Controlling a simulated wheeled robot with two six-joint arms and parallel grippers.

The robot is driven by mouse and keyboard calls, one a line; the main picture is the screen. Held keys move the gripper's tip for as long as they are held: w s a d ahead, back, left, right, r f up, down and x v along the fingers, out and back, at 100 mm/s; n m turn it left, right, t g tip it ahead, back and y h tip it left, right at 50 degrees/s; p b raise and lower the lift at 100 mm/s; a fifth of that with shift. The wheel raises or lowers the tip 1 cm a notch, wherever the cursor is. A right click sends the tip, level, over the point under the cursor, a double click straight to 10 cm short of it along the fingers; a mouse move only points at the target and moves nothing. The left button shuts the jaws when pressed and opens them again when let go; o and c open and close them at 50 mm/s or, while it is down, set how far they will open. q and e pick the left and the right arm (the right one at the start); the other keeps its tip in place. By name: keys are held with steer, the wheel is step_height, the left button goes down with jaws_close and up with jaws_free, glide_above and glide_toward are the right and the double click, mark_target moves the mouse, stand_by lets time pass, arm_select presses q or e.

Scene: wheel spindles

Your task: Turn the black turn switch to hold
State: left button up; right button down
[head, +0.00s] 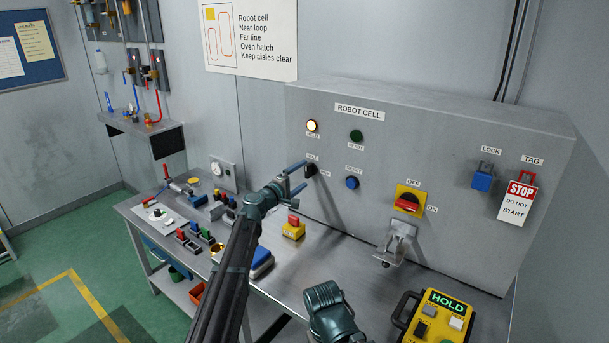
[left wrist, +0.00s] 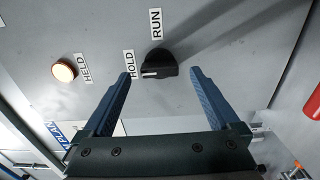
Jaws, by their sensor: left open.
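The black turn switch (head: 311,171) is on the grey robot cell panel, between the HOLD and RUN labels. In the left wrist view the switch (left wrist: 160,62) shows a short white mark on its left side, toward the HOLD label (left wrist: 129,65); the RUN label (left wrist: 156,24) is above it. My left gripper (head: 304,174) is open in front of the switch. In the left wrist view its blue fingers lie to either side of the knob, with gaps showing. The amber HELD lamp (head: 312,125) is lit.
A dark green lamp (head: 356,136), a blue button (head: 352,183) and a red-and-yellow rotary switch (head: 408,201) are on the panel (head: 440,150). Below, the bench (head: 325,262) carries small parts, a yellow-red button box (head: 293,228) and a yellow HOLD pendant (head: 440,317).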

arm_select(q)
steer(key=v, duration=1.1)
steer(key=shift+s, duration=0.2)
steer(key=shift+a, duration=0.15)
